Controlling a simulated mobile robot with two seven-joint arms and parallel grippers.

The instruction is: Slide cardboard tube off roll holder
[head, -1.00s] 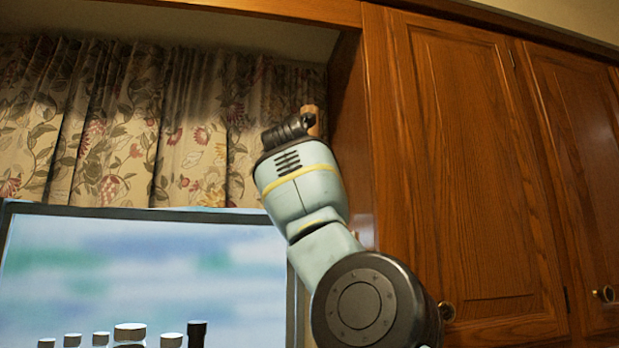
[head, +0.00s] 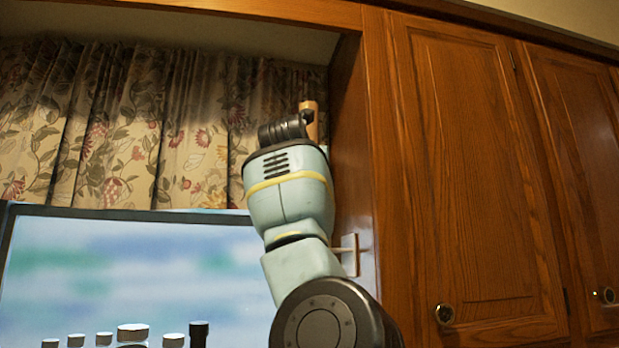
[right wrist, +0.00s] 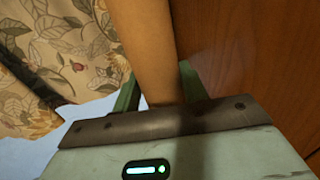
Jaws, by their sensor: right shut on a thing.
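A tan cardboard tube (head: 310,119) shows its upper end beyond my right arm in the head view, beside the cabinet's side wall. In the right wrist view the tube (right wrist: 147,45) runs upright between the two green fingers of my right gripper (right wrist: 160,92), which is shut on it. A pale plate with a short rod, which looks like part of the roll holder (head: 350,256), is on the cabinet side, partly behind my forearm. Whether the tube is still around the holder's rod is hidden. My left gripper is not in view.
The wooden cabinet (head: 455,170) with round knobs stands close on the right. A floral curtain (head: 130,120) hangs behind at left, above a window (head: 130,265). Several capped bottles (head: 132,334) stand at the lower left.

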